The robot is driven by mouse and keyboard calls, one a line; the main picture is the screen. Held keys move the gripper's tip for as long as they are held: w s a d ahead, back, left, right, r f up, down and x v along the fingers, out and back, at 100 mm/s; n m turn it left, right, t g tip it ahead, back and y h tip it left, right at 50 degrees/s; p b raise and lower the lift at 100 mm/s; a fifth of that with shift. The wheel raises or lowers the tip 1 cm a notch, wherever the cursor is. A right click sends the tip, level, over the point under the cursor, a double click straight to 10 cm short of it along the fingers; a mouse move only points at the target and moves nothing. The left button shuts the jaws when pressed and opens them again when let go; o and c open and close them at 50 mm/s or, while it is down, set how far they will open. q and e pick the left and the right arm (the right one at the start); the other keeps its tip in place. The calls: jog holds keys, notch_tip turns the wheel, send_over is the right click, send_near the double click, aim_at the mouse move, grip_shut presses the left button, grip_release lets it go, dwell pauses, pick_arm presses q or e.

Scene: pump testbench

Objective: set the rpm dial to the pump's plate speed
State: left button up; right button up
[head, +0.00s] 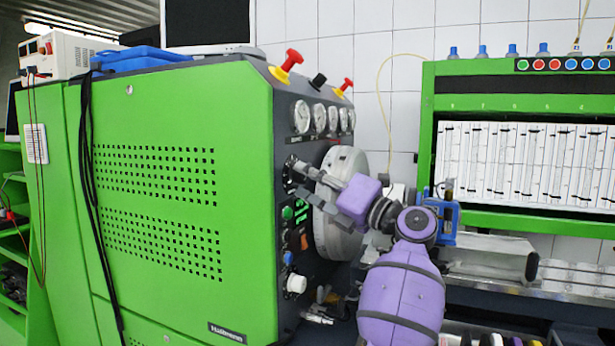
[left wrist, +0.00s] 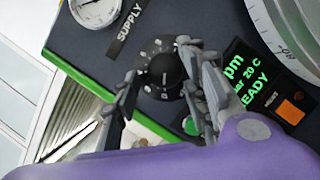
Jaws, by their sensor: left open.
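The black rpm dial (left wrist: 163,76) sits on the dark control panel, with white marks around it, in the left wrist view. My left gripper (left wrist: 168,88) is open, with one finger on each side of the dial. I cannot tell whether the fingers touch it. The green-lettered display (left wrist: 246,83) is partly cut off by a finger; "pm", "20 C" and "EADY" show. No readable pump plate shows. My right gripper is not in view.
The green test bench (head: 180,200) carries pressure gauges (head: 301,117) and red knobs (head: 292,58) above the dial. A large round graduated disc (head: 345,160) stands close beside the gripper. An orange switch (left wrist: 292,112) and a green button (left wrist: 190,126) are near the fingers.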

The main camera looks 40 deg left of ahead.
pick_arm(q)
jog(key=shift+a+r, duration=0.15)
jog(key=shift+a, duration=0.3)
jog(key=shift+c, duration=0.5)
